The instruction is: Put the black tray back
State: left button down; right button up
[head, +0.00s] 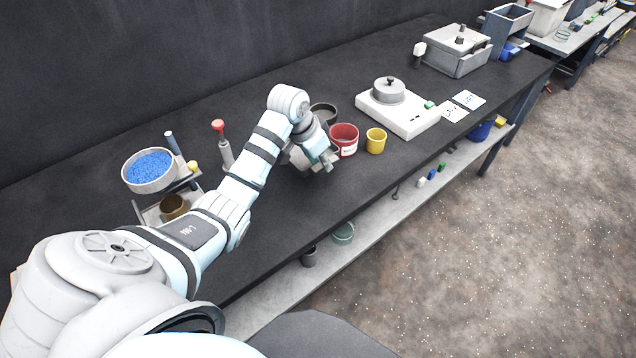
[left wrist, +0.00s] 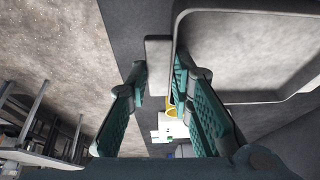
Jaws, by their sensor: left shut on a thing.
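My left gripper (head: 328,161) is over the dark bench, just in front of the red cup. Part of the tray's right side is cut off by that view. In the head view my wrist hides most of it, and only a greyish part (head: 299,158) shows beside the gripper. My right gripper is in neither view.
A dark round pot (head: 325,110), red cup (head: 344,141) and yellow cup (head: 376,141) stand close to the gripper. A white scale (head: 405,114) is to the right. A pan of blue grains (head: 150,170) on a stand is at left. The bench front is clear.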

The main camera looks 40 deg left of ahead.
pick_arm(q)
jog(key=f, duration=0.3)
jog(key=f+b, duration=0.1)
jog(key=f, duration=0.6)
jog(key=shift+s+a+f, duration=0.1)
jog(key=shift+s+f, duration=0.25)
jog(key=shift+w, duration=0.1)
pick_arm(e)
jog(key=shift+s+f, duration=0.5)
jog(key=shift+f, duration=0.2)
pick_arm(q)
jog(key=c, duration=1.4)
grip_release()
jog(key=shift+r, duration=0.25)
jog(key=v, duration=0.4)
jog(key=p+v, duration=0.1)
jog(key=v, duration=0.3)
jog(key=p+v, duration=0.1)
jog(key=v, duration=0.2)
jog(key=shift+s+r, duration=0.3)
jog(key=shift+s, duration=0.15)
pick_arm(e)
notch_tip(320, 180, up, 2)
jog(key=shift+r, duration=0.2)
